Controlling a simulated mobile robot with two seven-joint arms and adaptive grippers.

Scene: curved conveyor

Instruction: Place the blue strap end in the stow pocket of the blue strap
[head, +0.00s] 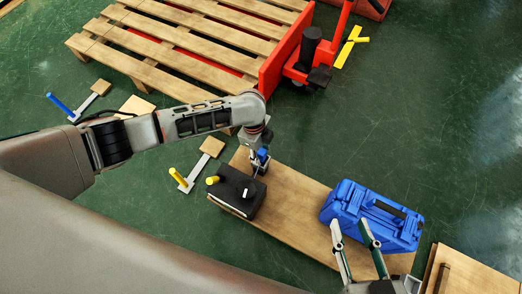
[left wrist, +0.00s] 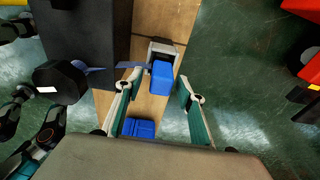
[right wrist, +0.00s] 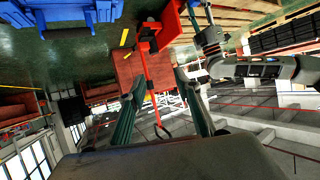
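A blue block (left wrist: 161,77), which looks like the strap end, sits against a grey-white holder (left wrist: 163,48), likely the stow pocket. I cannot tell how deep it is in it. A blue strap (left wrist: 105,69) runs from a black knob (left wrist: 60,82) toward the block.
The box and case stand on a wooden board (head: 290,205) on a green floor. A pallet (head: 180,45) and red pallet jack (head: 300,60) are behind. A yellow post (head: 179,177) and blue post (head: 60,104) are at left.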

